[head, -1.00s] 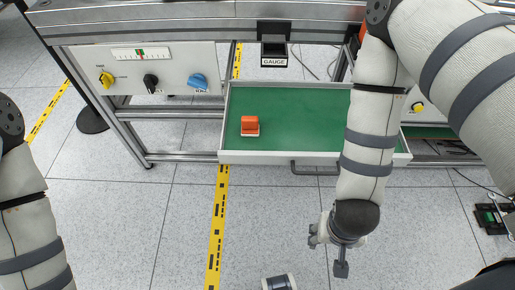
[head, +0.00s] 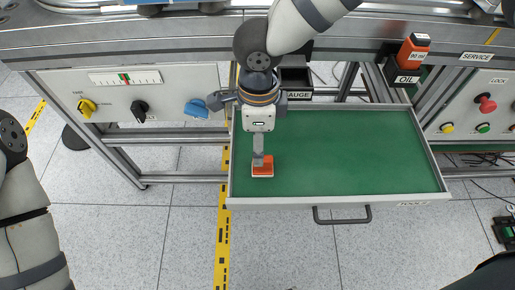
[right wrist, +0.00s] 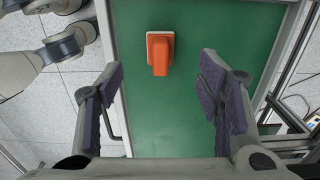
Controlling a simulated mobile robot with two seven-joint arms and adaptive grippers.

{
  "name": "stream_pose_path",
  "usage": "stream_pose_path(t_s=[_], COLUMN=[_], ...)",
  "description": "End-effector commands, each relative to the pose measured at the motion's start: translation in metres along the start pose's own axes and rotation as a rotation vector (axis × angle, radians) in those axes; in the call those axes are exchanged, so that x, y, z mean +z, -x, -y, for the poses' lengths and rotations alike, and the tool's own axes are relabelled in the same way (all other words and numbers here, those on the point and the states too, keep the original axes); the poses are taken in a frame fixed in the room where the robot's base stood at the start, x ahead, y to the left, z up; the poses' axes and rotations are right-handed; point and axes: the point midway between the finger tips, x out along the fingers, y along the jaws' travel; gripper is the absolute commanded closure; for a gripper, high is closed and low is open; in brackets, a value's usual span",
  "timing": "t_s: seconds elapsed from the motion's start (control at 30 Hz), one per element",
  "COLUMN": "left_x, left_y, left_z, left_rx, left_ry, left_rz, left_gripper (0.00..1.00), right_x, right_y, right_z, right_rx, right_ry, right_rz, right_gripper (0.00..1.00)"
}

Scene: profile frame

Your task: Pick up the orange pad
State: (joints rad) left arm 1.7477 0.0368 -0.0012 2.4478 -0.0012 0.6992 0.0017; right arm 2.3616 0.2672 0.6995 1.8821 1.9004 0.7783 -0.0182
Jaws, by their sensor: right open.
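The orange pad (head: 263,165), a small orange block on a white base, lies on the green floor of the open drawer (head: 350,160), near its left end. My right gripper (head: 262,150) is over that end of the drawer and partly covers the pad in the head view. In the right wrist view the pad (right wrist: 160,52) is upper centre, ahead of and between the two open, empty fingers (right wrist: 165,95), not touching them. Of my left arm only links show at the left edge of the head view; its gripper is outside the frame.
The drawer walls surround the pad, with the left wall close to it. The drawer handle (head: 342,218) sticks out in front. Knob panel (head: 135,95) is at left, gauge holder (head: 296,80) behind, oil bottle (head: 411,50) at back right. The drawer's right part is empty.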

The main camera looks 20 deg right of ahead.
Motion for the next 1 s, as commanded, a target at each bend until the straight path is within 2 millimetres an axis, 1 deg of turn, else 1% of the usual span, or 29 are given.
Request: stream_pose_path(t_s=[0.03,0.1,0.2,0.27,0.43,0.5,0.6,0.77,0.8,0.87,0.9,0.97,1.0], left_x=[0.003,0.005,0.005,0.006,0.007,0.008,0.008,0.008,0.008,0.008,0.008,0.008,0.008], left_y=[-0.005,-0.008,-0.010,-0.011,-0.015,-0.017,-0.018,-0.017,-0.017,-0.017,-0.017,-0.017,-0.017], left_z=[0.000,0.000,0.000,0.000,0.001,0.001,0.001,0.001,0.001,0.001,0.001,0.001,0.001], left_rx=[-0.001,-0.001,-0.001,-0.002,-0.002,-0.002,-0.002,-0.002,-0.002,-0.002,-0.002,-0.002,-0.002], left_ry=[0.000,0.000,0.000,0.000,-0.001,-0.001,-0.001,-0.001,-0.001,-0.001,-0.001,-0.001,-0.001], left_rz=[0.015,0.023,0.027,0.029,0.038,0.042,0.043,0.042,0.042,0.042,0.042,0.042,0.042], left_gripper=[0.60,0.60,0.60,0.60,0.60,0.60,0.60,0.60,0.60,0.60,0.60,0.60,0.60], right_x=[-0.001,-0.002,-0.002,-0.002,-0.011,-0.010,-0.010,-0.010,-0.010,-0.010,-0.010,-0.010,-0.010], right_y=[-0.018,-0.033,-0.047,-0.053,-0.084,-0.096,-0.102,-0.102,-0.102,-0.102,-0.102,-0.102,-0.102], right_z=[-0.002,-0.002,-0.001,-0.001,0.007,0.006,0.007,0.007,0.007,0.007,0.007,0.007,0.007], right_rx=[0.010,0.010,0.007,0.006,0.006,0.006,0.004,0.002,0.002,0.002,0.002,0.003,0.003], right_ry=[0.003,0.003,0.003,0.003,0.002,0.004,0.004,0.003,0.003,0.003,0.003,0.003,0.003], right_rz=[-0.007,-0.006,-0.005,-0.004,-0.006,-0.006,-0.003,-0.003,-0.003,-0.003,-0.003,-0.003,-0.003], right_gripper=[0.40,0.40,0.40,0.40,0.40,0.40,0.40,0.40,0.42,0.56,0.65,0.79,0.88])
